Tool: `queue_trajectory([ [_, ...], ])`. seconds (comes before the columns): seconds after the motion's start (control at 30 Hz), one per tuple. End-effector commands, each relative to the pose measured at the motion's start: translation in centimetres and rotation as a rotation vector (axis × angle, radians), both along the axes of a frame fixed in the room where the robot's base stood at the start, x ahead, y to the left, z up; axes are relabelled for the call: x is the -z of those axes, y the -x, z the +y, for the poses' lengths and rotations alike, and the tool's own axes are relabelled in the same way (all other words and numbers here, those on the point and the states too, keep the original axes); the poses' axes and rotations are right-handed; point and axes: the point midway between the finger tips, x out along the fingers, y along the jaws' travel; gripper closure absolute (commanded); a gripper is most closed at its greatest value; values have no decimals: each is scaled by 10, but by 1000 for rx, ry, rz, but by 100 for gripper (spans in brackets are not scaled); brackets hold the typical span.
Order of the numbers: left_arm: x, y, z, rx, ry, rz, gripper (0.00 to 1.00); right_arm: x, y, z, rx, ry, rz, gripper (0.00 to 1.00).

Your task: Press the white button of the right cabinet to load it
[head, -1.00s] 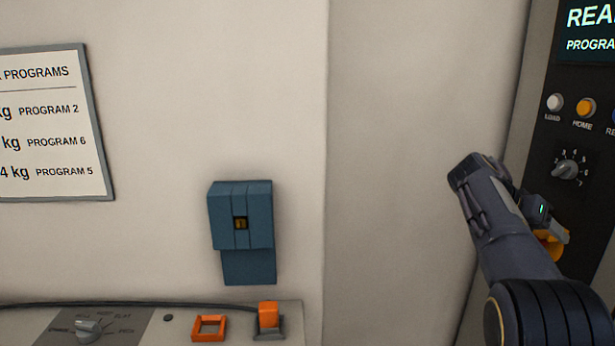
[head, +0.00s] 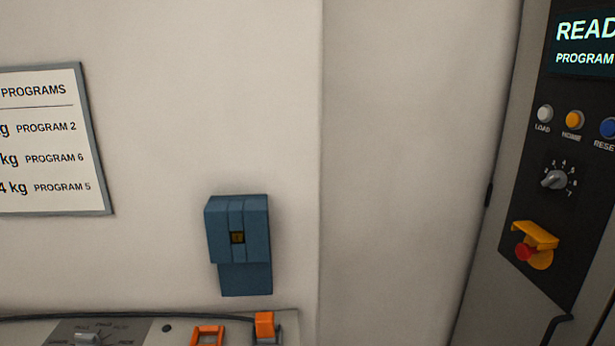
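The right cabinet's dark control panel (head: 540,206) is at the right of the head view. Its white button (head: 545,114), labelled LOAD, is at the upper left of the panel and nothing covers it. Beside it are the orange HOME button (head: 574,119) and the blue RESET button (head: 608,128), which is cut by the picture's edge. The display (head: 585,45) above reads READ... and PROGRAM, cut off at the right. Neither of my grippers is in view.
Below the buttons are a rotary dial (head: 555,180) and a red emergency stop (head: 524,251) with a yellow guard. A blue box (head: 238,245) is on the wall. A console (head: 180,332) with an orange switch (head: 264,325) is at the bottom left. A programs sign (head: 45,140) hangs at left.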

Motion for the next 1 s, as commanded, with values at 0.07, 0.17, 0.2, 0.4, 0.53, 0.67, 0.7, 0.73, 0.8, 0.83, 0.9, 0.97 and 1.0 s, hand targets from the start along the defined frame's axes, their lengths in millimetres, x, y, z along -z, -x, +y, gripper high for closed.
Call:
queue_trajectory([
  [0.07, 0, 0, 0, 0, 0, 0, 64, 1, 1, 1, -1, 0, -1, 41],
  [0.17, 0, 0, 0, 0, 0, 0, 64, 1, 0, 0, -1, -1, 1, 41],
  [0.2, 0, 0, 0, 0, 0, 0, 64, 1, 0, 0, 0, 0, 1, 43],
  [0.4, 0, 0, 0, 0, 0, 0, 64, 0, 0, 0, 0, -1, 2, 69],
  [0.53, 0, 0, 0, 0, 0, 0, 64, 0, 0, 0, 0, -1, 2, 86],
  [0.67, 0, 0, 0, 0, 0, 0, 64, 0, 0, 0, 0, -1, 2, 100],
  [0.7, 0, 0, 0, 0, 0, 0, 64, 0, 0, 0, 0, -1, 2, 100],
  [0.73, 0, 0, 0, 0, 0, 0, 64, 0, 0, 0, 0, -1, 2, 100],
  [0.8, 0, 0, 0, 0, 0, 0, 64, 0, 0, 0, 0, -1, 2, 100],
  [0.83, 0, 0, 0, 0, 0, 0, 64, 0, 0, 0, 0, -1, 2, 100],
  [0.9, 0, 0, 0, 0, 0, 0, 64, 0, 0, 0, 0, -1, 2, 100],
  [0.97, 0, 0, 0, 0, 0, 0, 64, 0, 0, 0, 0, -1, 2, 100],
  [1.0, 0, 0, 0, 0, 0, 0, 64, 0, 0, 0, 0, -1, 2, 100],
])
